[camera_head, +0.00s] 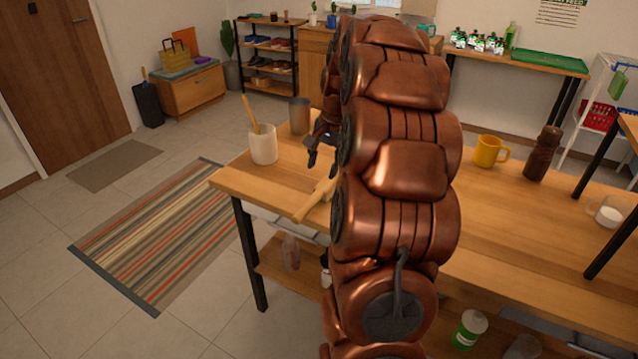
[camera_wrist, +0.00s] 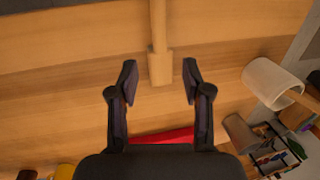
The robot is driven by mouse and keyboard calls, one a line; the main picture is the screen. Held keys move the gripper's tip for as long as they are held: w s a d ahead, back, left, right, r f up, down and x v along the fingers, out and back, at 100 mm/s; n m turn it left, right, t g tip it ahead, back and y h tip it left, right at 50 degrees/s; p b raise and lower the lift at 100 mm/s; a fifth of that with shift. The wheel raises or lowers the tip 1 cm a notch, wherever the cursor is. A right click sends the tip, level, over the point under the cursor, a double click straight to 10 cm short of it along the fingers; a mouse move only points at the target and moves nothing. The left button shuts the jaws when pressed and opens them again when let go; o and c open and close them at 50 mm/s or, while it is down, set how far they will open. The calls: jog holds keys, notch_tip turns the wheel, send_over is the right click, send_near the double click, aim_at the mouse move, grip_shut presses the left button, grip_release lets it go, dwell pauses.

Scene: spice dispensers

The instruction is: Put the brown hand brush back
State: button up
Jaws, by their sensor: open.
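A light-brown wooden piece (camera_head: 313,204) lies at the near edge of the workbench (camera_head: 225,180), partly hidden behind my arm. It also shows in the wrist view (camera_wrist: 160,68), with a thin shaft and a thicker block at its lower end. I see no bristles, so I cannot tell whether it is the hand brush. My gripper (camera_head: 321,150) is open above the bench. In the wrist view the fingers (camera_wrist: 159,75) are on either side of the block, with gaps at both sides. I cannot tell the height between them.
A white canister (camera_head: 264,149) with a wooden stick and a grey metal cup (camera_head: 300,117) stand on the left. A yellow mug (camera_head: 488,151), a brown bottle (camera_head: 542,154) and a white mug (camera_head: 609,214) stand on the right. A red thing (camera_wrist: 165,136) is partly hidden by my gripper.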

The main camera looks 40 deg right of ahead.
jog(key=shift+r, duration=0.15)
jog(key=s+a+n+g, duration=0.1)
jog(key=s+a+n, duration=0.3)
jog(key=a, duration=0.8)
jog(key=s+a+n+g, duration=0.1)
jog(key=s+a+n, duration=0.35)
jog(key=a, duration=0.65)
jog(key=s+a+f+n+g, duration=0.1)
jog(key=s+a+f+n, duration=0.1)
jog(key=s, duration=0.7)
jog(key=s+a+f+n+g, duration=0.1)
jog(key=s+a+f+n, duration=0.2)
jog(key=s+a, duration=0.4)
jog(key=shift+s+a+f+n+h, duration=0.15)
jog(key=shift+s+n+h, duration=0.35)
jog(key=shift+s, duration=0.65)
notch_tip(320, 180, up, 12)
jog(key=p, duration=1.1)
jog(key=shift+w, duration=0.2)
jog(key=shift+f, duration=0.1)
